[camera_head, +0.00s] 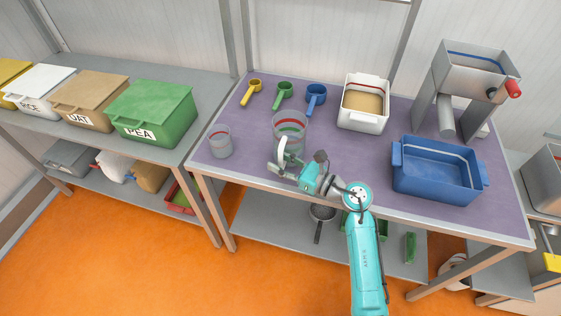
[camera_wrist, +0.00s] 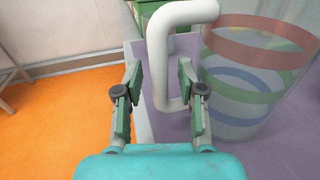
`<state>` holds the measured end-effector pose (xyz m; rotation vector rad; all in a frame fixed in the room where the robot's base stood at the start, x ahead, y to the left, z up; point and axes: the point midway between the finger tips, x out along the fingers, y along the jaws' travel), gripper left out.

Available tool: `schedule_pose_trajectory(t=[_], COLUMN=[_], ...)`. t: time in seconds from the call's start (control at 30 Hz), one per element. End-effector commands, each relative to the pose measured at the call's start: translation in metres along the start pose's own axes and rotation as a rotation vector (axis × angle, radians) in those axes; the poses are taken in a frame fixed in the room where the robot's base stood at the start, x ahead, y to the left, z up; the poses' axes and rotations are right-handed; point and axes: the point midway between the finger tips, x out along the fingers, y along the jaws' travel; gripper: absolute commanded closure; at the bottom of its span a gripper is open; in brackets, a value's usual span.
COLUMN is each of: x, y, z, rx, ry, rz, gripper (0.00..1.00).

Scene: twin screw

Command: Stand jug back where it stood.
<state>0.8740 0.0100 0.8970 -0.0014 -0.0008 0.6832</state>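The jug (camera_head: 291,124) is a clear cylinder with red, green and blue bands and a white handle. It stands upright on the purple table top (camera_head: 345,150), left of the middle. In the wrist view the jug's body (camera_wrist: 255,75) is at the right, and its white handle (camera_wrist: 158,60) is in the centre. My gripper (camera_head: 283,160) is at the handle on the jug's near side. In the wrist view my gripper (camera_wrist: 158,72) is open. The handle's upright bar appears between the two fingers, with gaps on both sides; its depth relative to the fingertips is unclear.
A smaller clear cup (camera_head: 220,141) stands left of the jug. Yellow (camera_head: 251,91), green (camera_head: 284,96) and blue (camera_head: 315,99) scoops lie behind. A white bin (camera_head: 363,122) of grain, a blue tub (camera_head: 437,182) and a metal machine (camera_head: 465,75) stand right.

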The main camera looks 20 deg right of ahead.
Motion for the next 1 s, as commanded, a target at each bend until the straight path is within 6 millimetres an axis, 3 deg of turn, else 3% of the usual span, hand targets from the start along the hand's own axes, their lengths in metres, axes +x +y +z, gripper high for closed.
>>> schedule_pose_trajectory(t=[0.23,0.7,1.0], x=[-0.009,-0.096,-0.119], y=[-0.001,-0.001,0.000], z=[0.002,0.003,0.003], rx=[0.001,0.000,-0.001], ry=[0.001,0.000,0.000], rz=[-0.002,-0.005,-0.001], gripper=[0.61,0.61,0.61])
